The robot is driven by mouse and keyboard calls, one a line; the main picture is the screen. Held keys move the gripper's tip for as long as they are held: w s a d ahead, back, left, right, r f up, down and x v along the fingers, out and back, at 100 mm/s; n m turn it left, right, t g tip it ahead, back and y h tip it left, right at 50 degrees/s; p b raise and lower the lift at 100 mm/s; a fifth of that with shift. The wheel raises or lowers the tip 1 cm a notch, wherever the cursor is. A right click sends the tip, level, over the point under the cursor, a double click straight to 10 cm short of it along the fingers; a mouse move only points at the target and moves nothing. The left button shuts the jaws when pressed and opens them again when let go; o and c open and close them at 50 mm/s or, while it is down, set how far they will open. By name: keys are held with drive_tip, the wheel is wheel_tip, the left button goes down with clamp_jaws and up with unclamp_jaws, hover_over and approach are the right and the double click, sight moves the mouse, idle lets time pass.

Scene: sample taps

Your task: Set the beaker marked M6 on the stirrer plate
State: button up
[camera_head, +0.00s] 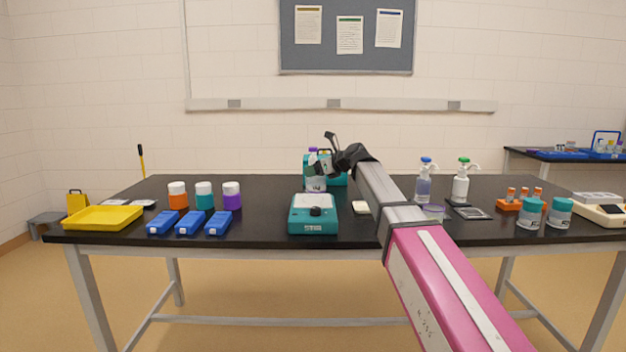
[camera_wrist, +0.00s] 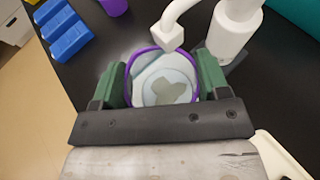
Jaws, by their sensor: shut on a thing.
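My gripper (camera_wrist: 163,85) is shut on a clear beaker with a purple rim (camera_wrist: 150,50), with one dark green finger on either side of it. A grey patch shows inside the beaker; I cannot read any mark on it. In the head view my gripper (camera_head: 320,167) is behind the teal stirrer plate (camera_head: 313,225), which has a dark knob and a pale top with nothing on it. I cannot make out the stirrer plate in the wrist view. A white bottle with a spout (camera_wrist: 235,30) stands close to the beaker, its spout end near the rim.
Pump bottles (camera_head: 460,187), an orange rack (camera_head: 511,204) and teal-lidded jars (camera_head: 530,213) are on the right.

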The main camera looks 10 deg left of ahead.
sight(313, 178)
drive_tip(key=shift+w+a, duration=0.2)
drive_tip(key=shift+a, duration=0.2)
drive_tip(key=shift+w+a+f, duration=0.1)
drive_tip(key=shift+a+f, duration=0.05)
drive_tip(key=shift+f, duration=0.75)
drive_tip(key=shift+a+f, duration=0.15)
drive_tip(key=shift+f, duration=0.7)
drive_tip(key=o, duration=1.2)
drive_tip(key=shift+f, duration=0.1)
drive_tip(key=v, duration=1.2)
drive_tip(key=shift+r, duration=0.2)
